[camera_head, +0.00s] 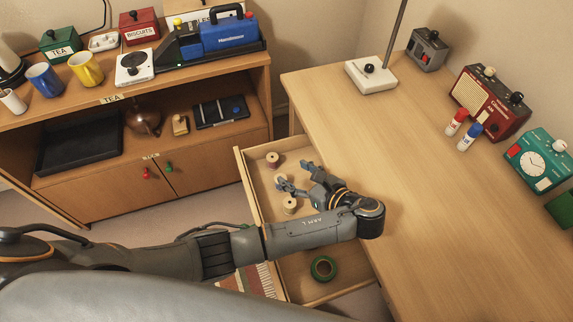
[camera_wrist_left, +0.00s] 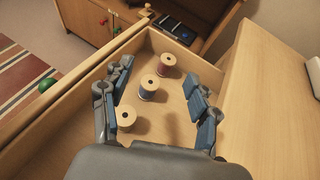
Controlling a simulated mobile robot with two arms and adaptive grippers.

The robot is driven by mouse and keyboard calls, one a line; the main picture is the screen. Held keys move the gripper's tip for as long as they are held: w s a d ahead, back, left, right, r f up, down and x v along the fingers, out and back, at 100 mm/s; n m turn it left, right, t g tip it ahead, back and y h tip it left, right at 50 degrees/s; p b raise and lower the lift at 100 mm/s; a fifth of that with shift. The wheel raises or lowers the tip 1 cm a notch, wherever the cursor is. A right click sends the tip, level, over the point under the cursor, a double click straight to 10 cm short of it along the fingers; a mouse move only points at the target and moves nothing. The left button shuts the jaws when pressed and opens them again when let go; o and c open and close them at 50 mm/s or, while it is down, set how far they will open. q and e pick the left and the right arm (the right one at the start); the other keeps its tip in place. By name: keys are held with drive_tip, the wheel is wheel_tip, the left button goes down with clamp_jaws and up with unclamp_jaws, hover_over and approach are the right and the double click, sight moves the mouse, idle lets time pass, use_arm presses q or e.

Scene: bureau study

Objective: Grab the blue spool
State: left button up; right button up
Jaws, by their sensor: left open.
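The open drawer (camera_head: 243,178) holds several spools. In the left wrist view, the blue spool (camera_wrist_left: 148,90) stands upright between a reddish spool (camera_wrist_left: 166,63) and a pale spool (camera_wrist_left: 126,117). In the head view, the blue spool is mostly hidden by a finger; the reddish spool (camera_head: 272,159) and pale spool (camera_head: 289,205) show on either side. My left gripper (camera_head: 292,174) is open and empty over the drawer. In the left wrist view, its spread fingers (camera_wrist_left: 158,76) frame the blue spool without visibly holding it. My right gripper is not in view.
A green tape ring (camera_head: 323,268) lies in the near part of the drawer. The desk top (camera_head: 385,150) beside my left gripper is clear. A cabinet (camera_head: 215,161) stands to the left, with a floor gap between.

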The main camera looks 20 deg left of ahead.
use_arm(q)
wheel_tip(320, 180, down, 7)
drive_tip(key=shift+s+d+f+b, duration=0.1)
drive_tip(key=shift+d+b, duration=0.05)
drive_tip(key=shift+b, duration=0.8)
drive_tip(key=shift+f, duration=0.2)
drive_tip(key=shift+x, duration=0.9)
drive_tip(key=x, duration=0.4)
drive_tip(key=shift+w+a, duration=0.2)
drive_tip(key=shift+a, duration=0.05)
drive_tip(key=shift+w+a+f, duration=0.3)
drive_tip(key=shift+a, duration=0.1)
drive_tip(key=c, duration=1.1)
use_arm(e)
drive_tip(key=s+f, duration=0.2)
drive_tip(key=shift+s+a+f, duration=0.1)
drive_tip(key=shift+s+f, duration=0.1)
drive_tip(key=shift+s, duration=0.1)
